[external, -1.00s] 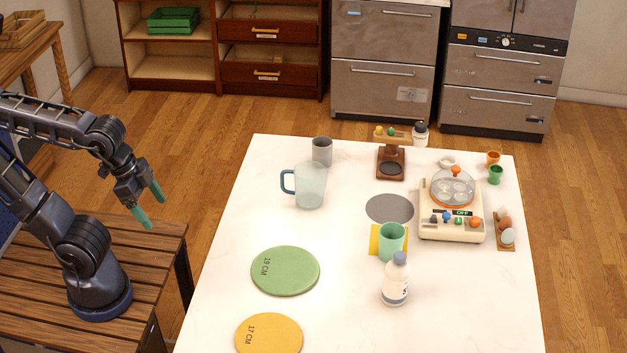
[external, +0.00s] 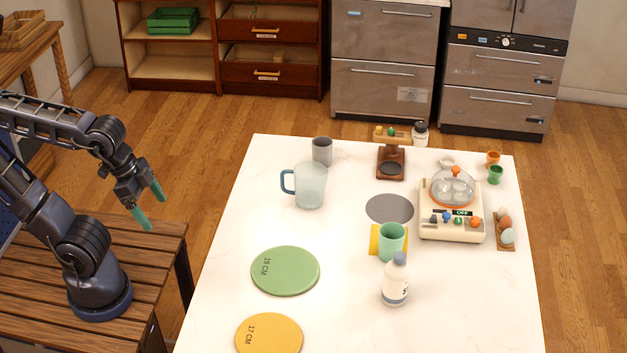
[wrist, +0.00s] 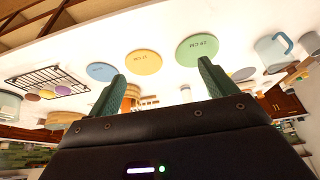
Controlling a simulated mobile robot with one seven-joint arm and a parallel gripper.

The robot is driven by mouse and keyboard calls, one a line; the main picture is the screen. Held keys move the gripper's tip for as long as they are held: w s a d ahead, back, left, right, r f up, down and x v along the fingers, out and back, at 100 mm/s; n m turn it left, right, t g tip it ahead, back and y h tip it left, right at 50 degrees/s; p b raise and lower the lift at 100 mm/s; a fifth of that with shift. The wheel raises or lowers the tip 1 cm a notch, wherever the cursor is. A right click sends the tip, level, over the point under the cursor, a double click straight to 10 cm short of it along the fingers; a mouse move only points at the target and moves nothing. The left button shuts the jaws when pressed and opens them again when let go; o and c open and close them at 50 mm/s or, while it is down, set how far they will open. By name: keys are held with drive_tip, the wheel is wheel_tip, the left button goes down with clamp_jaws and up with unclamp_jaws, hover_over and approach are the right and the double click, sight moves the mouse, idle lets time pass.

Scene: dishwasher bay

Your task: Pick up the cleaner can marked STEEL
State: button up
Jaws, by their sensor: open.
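I cannot make out a can with a readable STEEL label in either view. A white bottle with a blue-grey cap (external: 395,289) stands upright near the table's front; its dark lettering is only partly visible and I cannot read it. A small white container with a black cap (external: 420,135) stands at the table's far edge, its label also unreadable. My gripper (external: 150,206) is open and empty, above the wooden bench left of the table and well apart from both. Its two green fingers also show spread apart in the wrist view (wrist: 162,72).
The white table (external: 220,290) holds a green disc (external: 285,271), a yellow disc (external: 268,334), a glass pitcher (external: 311,186), a grey cup (external: 322,150), a green cup (external: 391,242) and an egg cooker (external: 451,222). A wire rack (wrist: 47,83) shows in the wrist view.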

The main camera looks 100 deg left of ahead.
drive_tip(key=w+r+m, duration=0.2)
drive_tip(key=w+r, duration=0.3)
drive_tip(key=w, duration=0.8)
drive_tip(key=m+g+h, duration=0.2)
drive_tip(key=m+h, duration=0.2)
drive_tip(key=m, duration=0.4)
hover_over(398, 269)
drive_tip(key=s+a, duration=0.2)
drive_tip(key=a, duration=0.4)
wheel_tip(398, 269, down, 15)
drive_tip(key=shift+y, duration=0.3)
drive_tip(key=x, duration=0.7)
drive_tip(key=d+x, duration=0.1)
drive_tip(key=x, duration=0.2)
drive_tip(key=shift+s+f, duration=0.1)
drive_tip(key=shift+f, duration=0.05)
drive_tip(key=c, duration=1.2)
